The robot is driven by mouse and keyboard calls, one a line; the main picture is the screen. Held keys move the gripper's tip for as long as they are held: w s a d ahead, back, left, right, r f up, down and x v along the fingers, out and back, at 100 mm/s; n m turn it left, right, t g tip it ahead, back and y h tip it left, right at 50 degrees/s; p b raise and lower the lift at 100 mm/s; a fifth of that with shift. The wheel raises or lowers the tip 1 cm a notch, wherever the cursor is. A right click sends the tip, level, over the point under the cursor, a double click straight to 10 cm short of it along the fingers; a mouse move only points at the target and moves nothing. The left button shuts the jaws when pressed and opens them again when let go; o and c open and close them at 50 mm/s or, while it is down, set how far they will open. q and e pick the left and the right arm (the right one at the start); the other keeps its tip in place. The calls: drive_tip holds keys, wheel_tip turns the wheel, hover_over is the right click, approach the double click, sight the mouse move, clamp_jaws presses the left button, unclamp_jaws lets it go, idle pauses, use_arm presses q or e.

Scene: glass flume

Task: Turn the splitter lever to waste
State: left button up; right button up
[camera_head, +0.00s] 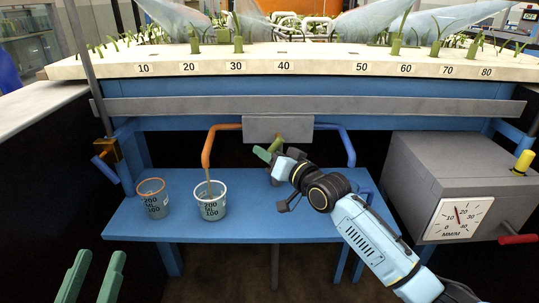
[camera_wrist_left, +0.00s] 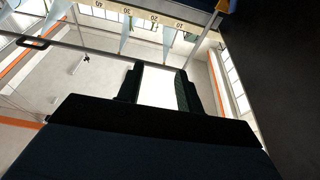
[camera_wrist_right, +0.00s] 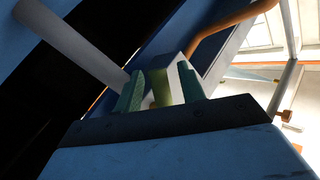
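The splitter is a grey box (camera_head: 278,128) under the flume, with an orange pipe (camera_head: 210,145) on its left and a blue pipe (camera_head: 345,145) on its right. Its yellow-green lever (camera_head: 281,138) is partly hidden by my right gripper (camera_head: 268,150). In the right wrist view the lever (camera_wrist_right: 163,94) stands between the open fingers of that gripper (camera_wrist_right: 161,88); contact cannot be told. A thin stream falls from the orange pipe into a white-rimmed beaker (camera_head: 210,205). My left gripper (camera_head: 92,278) is open and empty at the lower left.
An orange-rimmed beaker (camera_head: 152,204) stands left on the blue shelf (camera_head: 240,228). A grey box with a dial (camera_head: 455,175) and a red handle (camera_head: 518,239) is on the right. A brass clamp (camera_head: 106,150) is at the left post. The numbered bed edge (camera_head: 335,68) runs above.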

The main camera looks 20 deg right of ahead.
drive_tip(key=shift+c, duration=0.3)
clamp_jaws()
